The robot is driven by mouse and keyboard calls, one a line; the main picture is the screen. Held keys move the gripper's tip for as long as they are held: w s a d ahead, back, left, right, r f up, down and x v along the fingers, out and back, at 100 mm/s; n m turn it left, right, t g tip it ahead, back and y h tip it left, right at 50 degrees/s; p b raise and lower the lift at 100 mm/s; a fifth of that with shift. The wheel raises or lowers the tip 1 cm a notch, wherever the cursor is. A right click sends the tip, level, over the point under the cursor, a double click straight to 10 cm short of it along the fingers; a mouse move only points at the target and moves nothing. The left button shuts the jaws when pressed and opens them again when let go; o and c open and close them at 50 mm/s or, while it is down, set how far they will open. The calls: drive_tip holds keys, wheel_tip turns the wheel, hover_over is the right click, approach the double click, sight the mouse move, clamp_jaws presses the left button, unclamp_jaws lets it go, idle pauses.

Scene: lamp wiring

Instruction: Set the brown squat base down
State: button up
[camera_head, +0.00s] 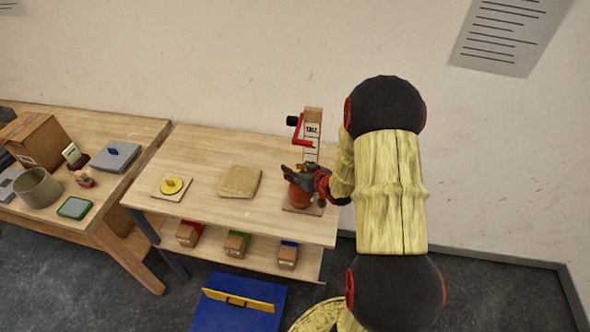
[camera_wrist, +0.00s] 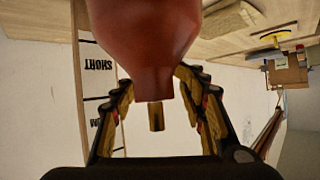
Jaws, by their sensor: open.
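The brown squat base (camera_head: 299,197) is reddish brown and appears to stand upright on a small square mat (camera_head: 290,208) at the right end of the middle table. My gripper (camera_head: 306,179) is at its top. In the wrist view the base (camera_wrist: 152,45) fills the upper middle, with its narrowing neck and a small brass stub between my gripper's fingers (camera_wrist: 155,85). The fingers are spread, with gaps visible beside the neck. The underside of the base is hidden in the wrist view.
A wooden gauge post (camera_head: 312,128) with labels and a red arm stands right behind the base. A tan cloth-like pad (camera_head: 239,181) and a yellow disc on a board (camera_head: 172,186) lie to the left. Small boxes (camera_head: 237,244) sit on the lower shelf.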

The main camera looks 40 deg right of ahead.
drive_tip(key=p+v, duration=0.1)
drive_tip(key=v, duration=1.1)
idle(0.5)
